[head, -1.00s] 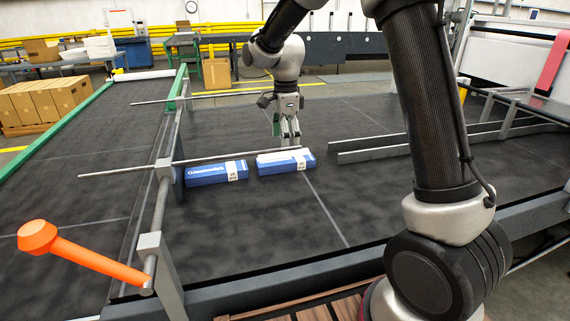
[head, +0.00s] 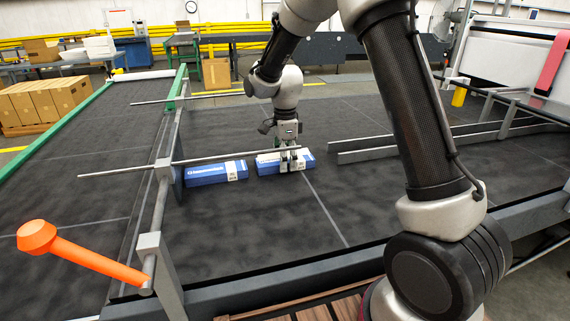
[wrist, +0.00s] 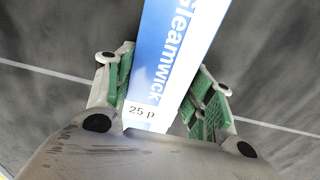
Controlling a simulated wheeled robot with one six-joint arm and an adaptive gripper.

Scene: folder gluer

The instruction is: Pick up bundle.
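Two blue-and-white bundles lie on the dark belt in the head view. The right bundle (head: 268,163) is under my gripper (head: 288,163), and the left bundle (head: 207,174) lies beside it with a small gap. In the wrist view the right bundle (wrist: 178,60), with a "25 p" label, runs between the green-padded fingers of my gripper (wrist: 170,98). The fingers are spread to both sides of its near end. A gap shows on the right side, and the left finger is close to the bundle's edge. The bundle's near end is hidden by my gripper's body.
A thin metal rod (head: 120,173) crosses above the belt near the bundles, joined to an upright rail at left. An orange handle (head: 90,258) is at front left. Metal guide rails (head: 375,153) lie to the right. The belt (head: 270,220) in front is clear.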

